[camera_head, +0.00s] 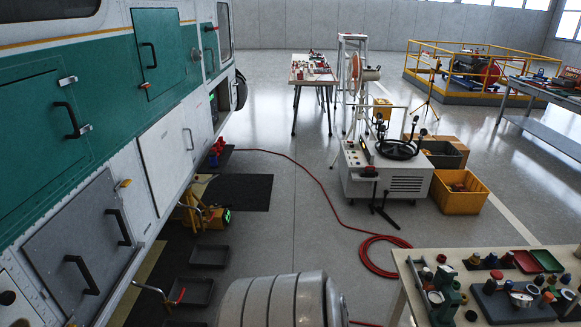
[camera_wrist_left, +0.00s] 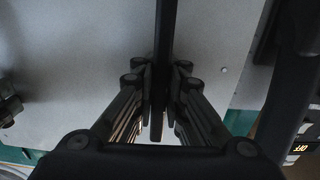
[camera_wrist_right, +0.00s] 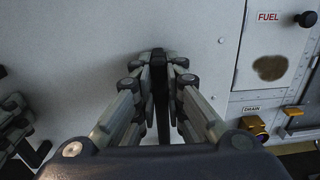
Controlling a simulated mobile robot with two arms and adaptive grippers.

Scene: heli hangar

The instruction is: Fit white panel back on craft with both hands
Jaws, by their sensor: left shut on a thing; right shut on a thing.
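In the left wrist view, my left gripper (camera_wrist_left: 157,128) is shut on a black bar handle (camera_wrist_left: 166,35) on a pale grey-white panel (camera_wrist_left: 80,50). In the right wrist view, my right gripper (camera_wrist_right: 158,125) is shut on a dark handle, mostly hidden by the fingers, on a pale panel (camera_wrist_right: 90,45). The panel's right edge there runs beside craft skin marked FUEL and DRAIN; I cannot tell whether it sits flush. The head view shows neither gripper. In it, the craft (camera_head: 100,30) has a grey panel (camera_head: 62,235) with two black handles at lower left.
A pale ribbed drum-like shape (camera_head: 275,300) is at the bottom centre. A cluttered bench (camera_head: 402,265) stands at lower right. A white cart (camera_head: 352,180), a yellow crate (camera_head: 455,200) and a red hose (camera_head: 330,200) lie beyond. Dark trays (camera_head: 195,290) rest beside the craft.

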